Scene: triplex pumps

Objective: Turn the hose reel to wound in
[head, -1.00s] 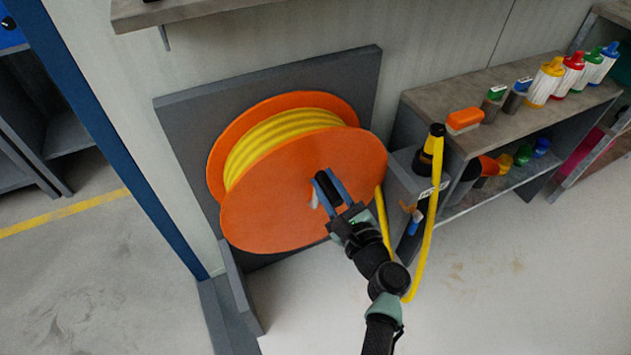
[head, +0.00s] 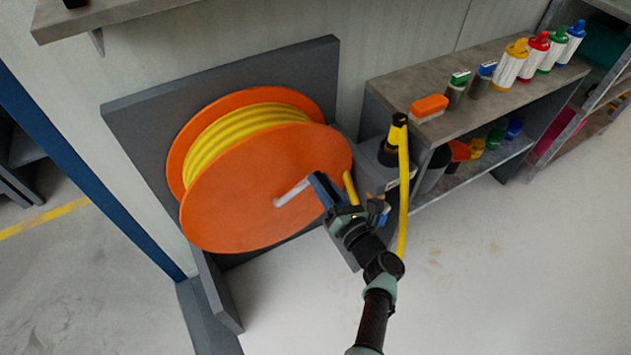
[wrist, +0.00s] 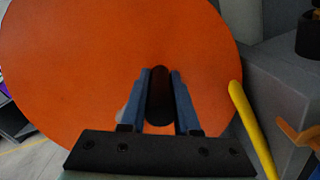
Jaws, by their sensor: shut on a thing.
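The hose reel is a large orange drum (head: 245,205) with yellow hose (head: 240,135) wound between its two discs, on a grey backing plate (head: 130,115). A pale crank arm (head: 291,194) reaches from the disc's middle toward the right. My gripper (head: 322,188) is at the arm's outer end, in front of the disc's right side. In the wrist view, the blue fingers of my gripper (wrist: 160,100) are shut on a black crank handle (wrist: 160,92), one on each side. The handle is mostly hidden by the fingers in the head view.
Yellow hose hangs right of the reel, from a black-and-yellow nozzle (head: 395,130) at a grey holder, close to my arm. The floor (head: 500,275) in front is clear.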

